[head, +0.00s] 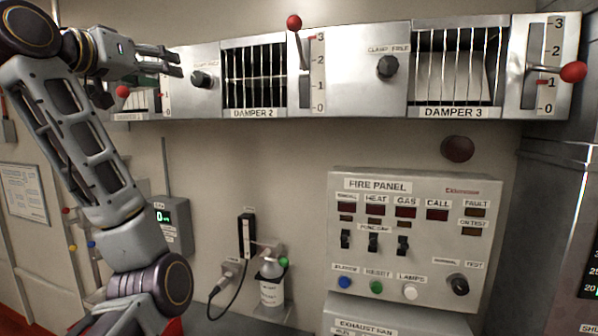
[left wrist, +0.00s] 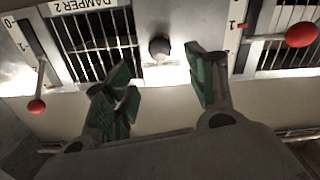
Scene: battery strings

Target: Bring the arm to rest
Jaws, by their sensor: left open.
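My left gripper (head: 176,63) is open and empty at the upper left in the head view, in front of the damper panel (head: 350,88). In the left wrist view its green-padded fingers (left wrist: 166,85) stand apart, with the dark clamp knob (left wrist: 160,48) beyond them and not gripped. That knob (head: 203,79) is right of and below the fingertips in the head view. My left arm (head: 75,140) is raised and bent along the left side. My right gripper is not in view.
The damper 2 lever (head: 294,22) points up; the damper 3 lever (head: 573,72) sticks out right near 1. A damper 1 lever's red ball (head: 122,91) lies just below my gripper. The fire panel (head: 410,240), a bottle (head: 271,285) and a small display box (head: 175,225) are lower.

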